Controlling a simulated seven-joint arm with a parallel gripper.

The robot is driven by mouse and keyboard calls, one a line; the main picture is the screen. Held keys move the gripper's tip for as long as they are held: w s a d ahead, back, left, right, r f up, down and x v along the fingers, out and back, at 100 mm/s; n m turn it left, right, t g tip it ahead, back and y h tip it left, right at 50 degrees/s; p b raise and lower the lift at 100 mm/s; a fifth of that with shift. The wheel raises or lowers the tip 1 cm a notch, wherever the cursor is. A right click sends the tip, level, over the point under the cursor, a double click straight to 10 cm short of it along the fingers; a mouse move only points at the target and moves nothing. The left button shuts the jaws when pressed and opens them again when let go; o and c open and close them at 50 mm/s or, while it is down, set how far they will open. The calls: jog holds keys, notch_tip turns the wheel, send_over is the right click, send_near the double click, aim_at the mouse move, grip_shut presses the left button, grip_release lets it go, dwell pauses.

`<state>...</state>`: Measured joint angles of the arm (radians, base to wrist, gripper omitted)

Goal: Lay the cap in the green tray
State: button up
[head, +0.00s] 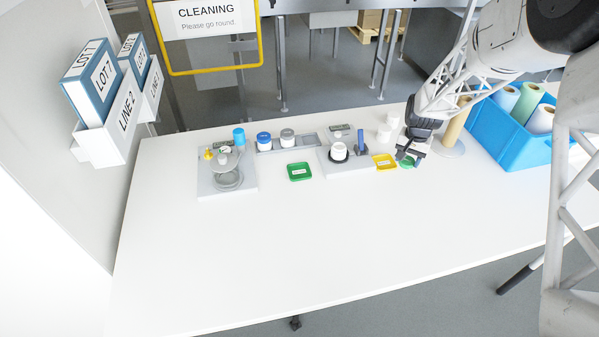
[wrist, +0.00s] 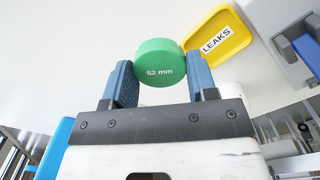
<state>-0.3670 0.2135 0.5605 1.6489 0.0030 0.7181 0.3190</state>
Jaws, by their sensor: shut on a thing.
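My gripper (head: 408,161) is over the right part of the white table. Its blue fingers are shut on a green cap (wrist: 160,62) marked "52 mm"; the cap also shows as a small green edge in the head view (head: 406,165). The green tray (head: 300,178) is a small square tray with a white label near the table's middle, well to the left of my gripper. No object shows in it. The tray is not in the wrist view.
A yellow tray (head: 384,167) labelled "LEAKS" lies just left of my gripper. Between the trays, a grey base (head: 352,170) bears a white jar (head: 339,150) and a blue upright part. A grey station (head: 225,188) stands left. A blue crate (head: 515,145) stands right. The front table is clear.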

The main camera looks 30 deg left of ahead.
jog(key=s+a, duration=0.3)
jog(key=s, duration=0.1)
jog(key=s+a+n, duration=0.1)
jog(key=s+a, duration=0.3)
jog(key=s+a+n, duration=0.1)
jog(key=s+a, duration=0.3)
jog(key=shift+s+a, duration=0.15)
jog(key=shift+s, duration=0.2)
jog(key=s+a+n, duration=0.1)
jog(key=s+a, duration=0.1)
jog(key=s, duration=0.3)
jog(key=s+a, duration=0.3)
jog(key=s, duration=0.2)
jog(key=s+a+n, duration=0.1)
jog(key=s+a, duration=0.1)
jog(key=s, duration=0.3)
jog(key=shift+s+a+n, duration=0.3)
jog(key=shift+s+a, duration=0.05)
send_over(299, 172)
jog(key=shift+f, duration=0.8)
jog(key=shift+f, duration=1.8)
jog(key=shift+f, duration=0.15)
jog(key=shift+f, duration=0.1)
